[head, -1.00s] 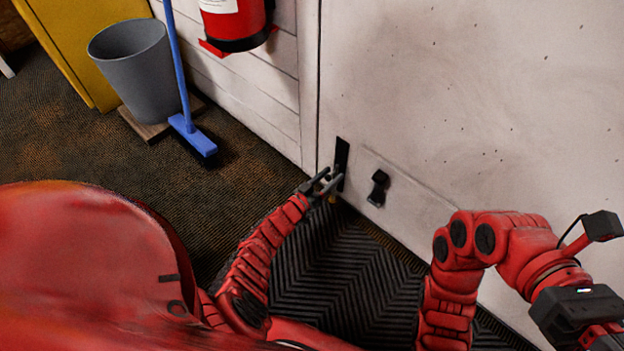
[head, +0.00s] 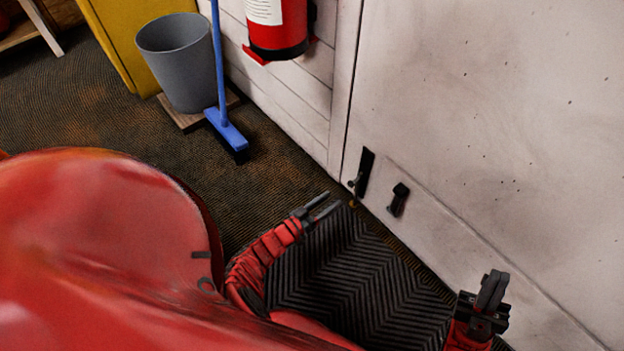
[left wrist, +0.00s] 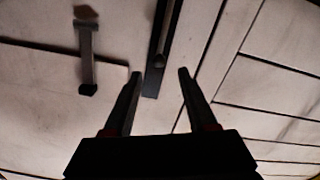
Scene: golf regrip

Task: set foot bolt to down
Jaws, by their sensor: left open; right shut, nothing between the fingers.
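The foot bolt (head: 364,173) is a narrow black plate with a rod and a small knob, low on the pale door near its left edge. It also shows in the left wrist view (left wrist: 160,55), with the rod along the plate. I cannot tell for certain whether the bolt is up or down. My left gripper (head: 328,203) is open and empty, to the left of and below the bolt, apart from it. In the left wrist view its two fingers (left wrist: 158,84) spread to either side of the plate's end. My right gripper (head: 493,290) is shut and empty at the lower right.
A black door fitting (head: 398,199) sits right of the bolt and also shows in the left wrist view (left wrist: 87,58). A ribbed black mat (head: 345,270) lies before the door.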

